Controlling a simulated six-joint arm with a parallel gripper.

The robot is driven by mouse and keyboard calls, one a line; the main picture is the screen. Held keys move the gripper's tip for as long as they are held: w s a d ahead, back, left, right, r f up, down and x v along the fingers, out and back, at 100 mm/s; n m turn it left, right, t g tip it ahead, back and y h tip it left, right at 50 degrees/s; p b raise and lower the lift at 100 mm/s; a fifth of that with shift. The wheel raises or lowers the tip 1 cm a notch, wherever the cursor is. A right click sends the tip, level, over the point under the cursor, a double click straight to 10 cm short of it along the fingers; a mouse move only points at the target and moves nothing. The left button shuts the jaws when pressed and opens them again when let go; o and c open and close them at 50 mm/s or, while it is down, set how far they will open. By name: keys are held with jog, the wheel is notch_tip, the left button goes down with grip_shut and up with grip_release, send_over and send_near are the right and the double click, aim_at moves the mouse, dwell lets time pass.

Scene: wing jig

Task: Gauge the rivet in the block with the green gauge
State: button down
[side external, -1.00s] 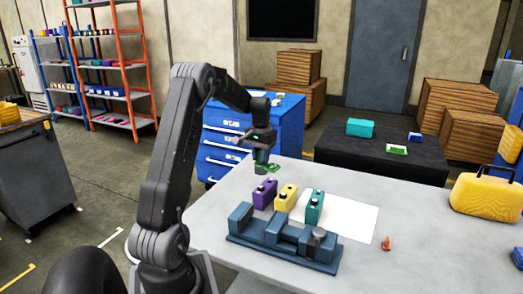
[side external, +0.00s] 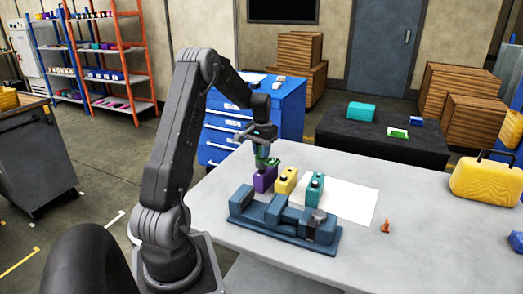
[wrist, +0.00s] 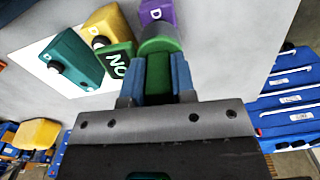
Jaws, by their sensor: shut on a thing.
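My gripper (side external: 265,150) is shut on the green gauge (side external: 268,162), just above and behind the purple block (side external: 264,181). In the wrist view the gauge (wrist: 160,72) sits between the blue finger pads, with a green tag marked "NO" (wrist: 118,65) at its left. The purple block (wrist: 157,11) shows beyond the gauge. The yellow block (side external: 286,181) and teal block (side external: 315,190) stand in a row to its right. The blocks have dark round tops and a "D" on the side. I cannot tell which block holds the rivet, or whether gauge and purple block touch.
A blue jig (side external: 284,221) with raised parts and a grey piece lies in front of the blocks. A white sheet (side external: 352,200) and a small orange piece (side external: 385,226) lie to the right. A yellow case (side external: 485,183) stands at the far right.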

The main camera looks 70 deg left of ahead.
dwell(0.4)
jog(key=shift+f, duration=1.35)
jog(key=c, duration=0.9)
grip_release()
jog(key=shift+o, duration=0.2)
jog(key=shift+f, duration=0.1)
